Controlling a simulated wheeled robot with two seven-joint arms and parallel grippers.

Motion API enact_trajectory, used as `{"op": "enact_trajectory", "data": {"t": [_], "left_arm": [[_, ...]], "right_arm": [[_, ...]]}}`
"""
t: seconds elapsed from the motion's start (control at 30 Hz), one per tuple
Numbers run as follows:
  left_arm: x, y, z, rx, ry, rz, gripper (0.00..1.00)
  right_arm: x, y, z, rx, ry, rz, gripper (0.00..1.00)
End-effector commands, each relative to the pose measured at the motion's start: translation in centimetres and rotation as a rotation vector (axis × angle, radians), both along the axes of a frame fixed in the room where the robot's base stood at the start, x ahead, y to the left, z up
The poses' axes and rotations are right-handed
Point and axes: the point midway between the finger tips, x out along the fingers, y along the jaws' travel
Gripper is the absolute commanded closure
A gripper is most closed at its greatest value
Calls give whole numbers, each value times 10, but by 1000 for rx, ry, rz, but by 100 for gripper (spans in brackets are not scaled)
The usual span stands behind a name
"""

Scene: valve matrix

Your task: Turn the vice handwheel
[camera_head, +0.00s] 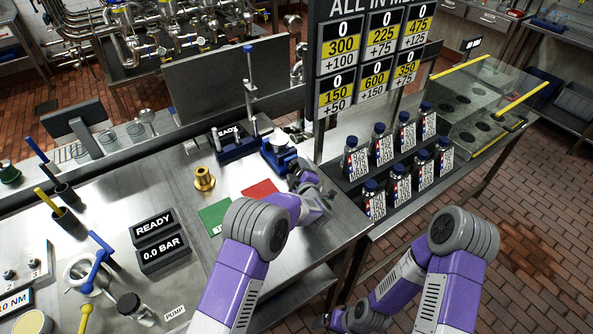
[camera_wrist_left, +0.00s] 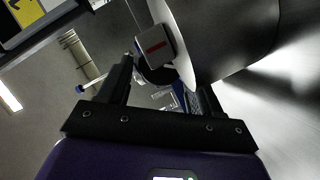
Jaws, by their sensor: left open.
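A blue vice (camera_head: 279,152) with pale metal parts on top stands near the right edge of the steel bench. My left gripper (camera_head: 303,174) is right beside its near side, and its fingers are hard to make out there. In the left wrist view my left gripper (camera_wrist_left: 165,85) is open, with its two dark fingers apart. A large smooth grey rounded body (camera_wrist_left: 225,40) and a small block with a red mark (camera_wrist_left: 156,45) show beyond and partly between the fingers. I cannot tell the handwheel apart clearly, nor whether it is touched. My right gripper (camera_head: 330,321) is low at the bottom edge, partly hidden.
A rack of several blue-capped bottles (camera_head: 383,150) and a sign board (camera_head: 372,55) stand to the right.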

Motion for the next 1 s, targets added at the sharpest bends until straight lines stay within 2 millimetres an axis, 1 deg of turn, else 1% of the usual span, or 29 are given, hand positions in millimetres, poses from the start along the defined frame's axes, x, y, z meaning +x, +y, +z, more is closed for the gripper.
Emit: {"op": "enact_trajectory", "data": {"t": [0.13, 0.4, 0.43, 0.6, 0.7, 0.87, 1.0], "left_arm": [[8, 3, -2, 0, -1, 0, 35], [9, 3, -2, 0, 0, 0, 35], [9, 3, -2, 0, -1, -1, 37], [9, 3, -2, 0, -1, -1, 63], [9, 3, -2, 0, -1, -1, 77], [9, 3, -1, 9, 5, -1, 77], [9, 2, 0, 40, 29, 0, 77]], "right_arm": [[0, 0, -1, 0, 0, 0, 0], [0, 0, -1, 0, 0, 0, 0], [0, 0, -1, 0, 0, 0, 0], [0, 0, -1, 0, 0, 0, 0], [0, 0, -1, 0, 0, 0, 0], [0, 0, 1, 0, 0, 0, 0], [0, 0, 8, 0, 0, 0, 0]]}}
